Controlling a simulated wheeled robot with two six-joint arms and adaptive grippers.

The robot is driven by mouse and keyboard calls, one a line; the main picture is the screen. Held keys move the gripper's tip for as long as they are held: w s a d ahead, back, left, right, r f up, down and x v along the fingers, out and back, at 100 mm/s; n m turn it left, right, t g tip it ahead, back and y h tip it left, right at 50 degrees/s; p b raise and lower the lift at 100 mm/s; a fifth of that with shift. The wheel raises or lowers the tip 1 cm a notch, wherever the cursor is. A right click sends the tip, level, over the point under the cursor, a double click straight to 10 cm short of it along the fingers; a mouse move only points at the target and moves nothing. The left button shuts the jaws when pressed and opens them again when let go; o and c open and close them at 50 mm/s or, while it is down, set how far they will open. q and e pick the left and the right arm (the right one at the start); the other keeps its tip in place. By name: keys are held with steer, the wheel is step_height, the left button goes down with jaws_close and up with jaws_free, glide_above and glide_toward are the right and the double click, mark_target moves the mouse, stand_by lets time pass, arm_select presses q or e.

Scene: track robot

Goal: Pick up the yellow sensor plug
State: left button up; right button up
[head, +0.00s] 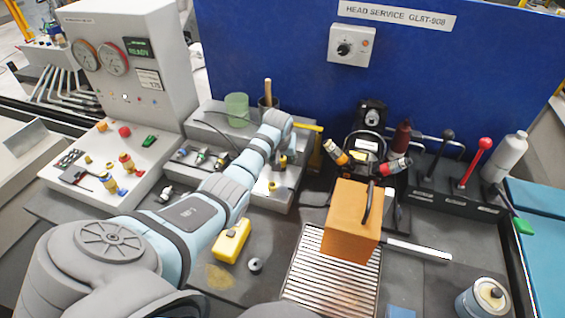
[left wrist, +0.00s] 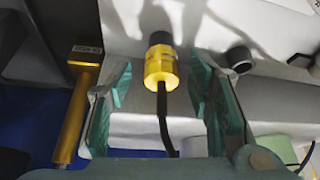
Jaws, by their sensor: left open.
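The yellow sensor plug (left wrist: 158,68) has a ribbed yellow body, a dark end and a black cable running down the left wrist view. My left gripper (left wrist: 160,76) is open, with one green-padded finger on each side of the plug and a visible gap on both sides. In the head view my left arm reaches across to the grey bench block, where the gripper (head: 281,126) is at the block's right end. A small yellow piece (head: 283,161) shows just below it, partly hidden by the arm. My right gripper is not in view.
A gold bar (left wrist: 74,120) with a label stands left of the fingers. A dark round knob (left wrist: 238,58) is to the right. In the head view, an orange box (head: 350,225) stands over a slatted grate (head: 305,265). A green cup (head: 237,110) stands behind the arm.

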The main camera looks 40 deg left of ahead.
arm_select(q)
steer(key=shift+s+r, duration=0.15)
steer(key=c, duration=0.5)
jaws_close()
